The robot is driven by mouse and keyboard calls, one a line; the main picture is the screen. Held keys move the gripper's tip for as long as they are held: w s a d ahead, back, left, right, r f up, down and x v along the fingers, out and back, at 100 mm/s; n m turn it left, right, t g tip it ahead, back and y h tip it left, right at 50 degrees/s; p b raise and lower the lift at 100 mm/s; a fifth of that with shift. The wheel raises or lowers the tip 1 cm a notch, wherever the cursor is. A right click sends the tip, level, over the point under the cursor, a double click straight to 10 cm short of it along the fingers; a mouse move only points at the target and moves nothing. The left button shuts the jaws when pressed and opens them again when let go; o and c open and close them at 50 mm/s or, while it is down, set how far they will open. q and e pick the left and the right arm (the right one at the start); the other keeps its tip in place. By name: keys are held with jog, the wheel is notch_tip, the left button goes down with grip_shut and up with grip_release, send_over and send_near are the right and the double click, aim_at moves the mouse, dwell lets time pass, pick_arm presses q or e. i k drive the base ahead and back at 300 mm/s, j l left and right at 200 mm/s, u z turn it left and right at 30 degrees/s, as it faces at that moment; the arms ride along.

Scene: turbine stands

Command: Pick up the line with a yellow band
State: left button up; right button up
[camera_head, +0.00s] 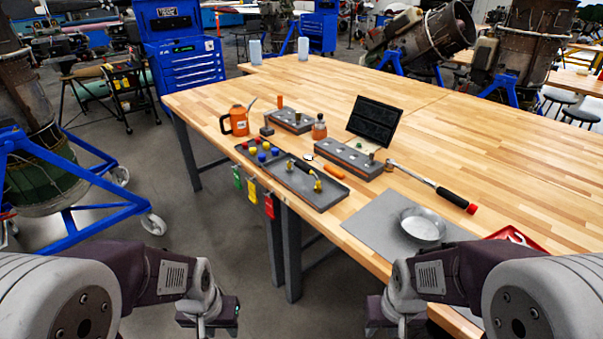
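A dark line with yellow ends (303,166) lies in the right part of a grey tray (325,203) near the table's front edge. I cannot make out a separate yellow band on it at this size. My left gripper (222,318) hangs low at the bottom of the head view, in front of the table and well short of the tray. My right gripper (378,322) hangs low in front of the table edge, to the right of the left one. Both are apart from the line. Their fingers are too dark and small to read, and I see nothing held.
Coloured caps (262,152) sit in the tray's left part. Green, yellow and red tags (269,206) hang at the table edge. Behind stand an orange can (238,121), grey blocks (340,158) and a dark screen (374,120). A torque wrench (432,186) and metal bowl (423,226) lie right.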

aim_at(305, 168)
jog(key=i+j+z, duration=0.1)
jog(key=i+j, duration=0.2)
jog(key=i+j+z, duration=0.1)
jog(key=i+j, duration=0.2)
jog(key=i+j+z, duration=0.1)
jog(key=i+j, duration=0.45)
jog(key=j, duration=0.25)
jog(key=i+j+z, duration=0.15)
jog(key=j, duration=0.25)
jog(key=i+j+z, duration=0.1)
jog(key=i+j, duration=0.25)
